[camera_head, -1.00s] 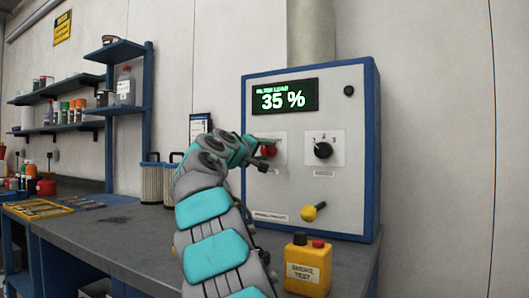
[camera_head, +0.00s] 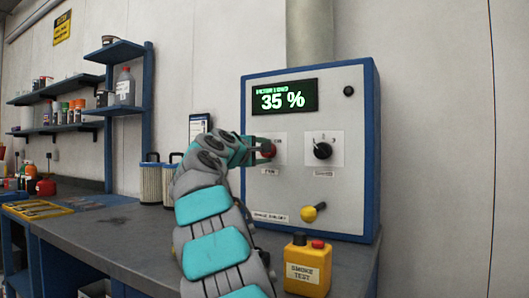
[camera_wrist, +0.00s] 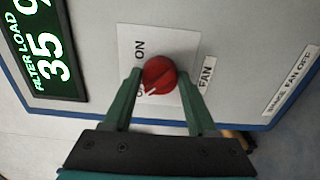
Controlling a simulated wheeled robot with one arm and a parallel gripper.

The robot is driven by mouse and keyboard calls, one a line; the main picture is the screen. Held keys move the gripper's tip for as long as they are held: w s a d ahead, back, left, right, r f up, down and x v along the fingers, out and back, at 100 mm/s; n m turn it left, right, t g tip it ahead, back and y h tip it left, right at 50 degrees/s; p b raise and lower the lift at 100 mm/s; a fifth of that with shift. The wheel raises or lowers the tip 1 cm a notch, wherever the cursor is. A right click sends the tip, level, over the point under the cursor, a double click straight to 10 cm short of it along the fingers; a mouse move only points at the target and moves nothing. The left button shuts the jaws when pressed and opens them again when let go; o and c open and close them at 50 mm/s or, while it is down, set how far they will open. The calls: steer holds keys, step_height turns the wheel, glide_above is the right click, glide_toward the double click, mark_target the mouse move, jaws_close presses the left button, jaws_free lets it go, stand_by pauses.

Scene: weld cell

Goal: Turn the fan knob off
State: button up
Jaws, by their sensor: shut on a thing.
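The red fan knob (camera_head: 267,150) sits on a white plate on the front of a grey control box with a blue frame (camera_head: 377,150). In the wrist view the knob (camera_wrist: 159,74) lies between the two green fingers of my gripper (camera_wrist: 160,88). My gripper (camera_head: 262,150) is shut on the knob. A white mark on the knob points to the lower left in the wrist view, towards a partly hidden label starting with "O". An "ON" label (camera_wrist: 140,49) and a "FAN" label (camera_wrist: 207,74) are readable beside it.
A black selector knob (camera_head: 322,151) is to the right, and a yellow-tipped lever (camera_head: 309,214) is below. The display (camera_head: 284,97) reads 35 %. A yellow smoke test box (camera_head: 307,266) stands on the bench (camera_head: 120,235) in front. Two filter canisters (camera_head: 151,182) stand left of my arm.

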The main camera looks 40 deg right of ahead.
stand_by(0.3)
steer(key=o, duration=1.4)
steer(key=shift+c, duration=0.2)
steer(key=shift+a, duration=0.15)
steer(key=b+v, duration=0.1)
steer(key=v, duration=0.6)
steer(key=shift+s+a, duration=0.15)
steer(key=shift+a, duration=0.1)
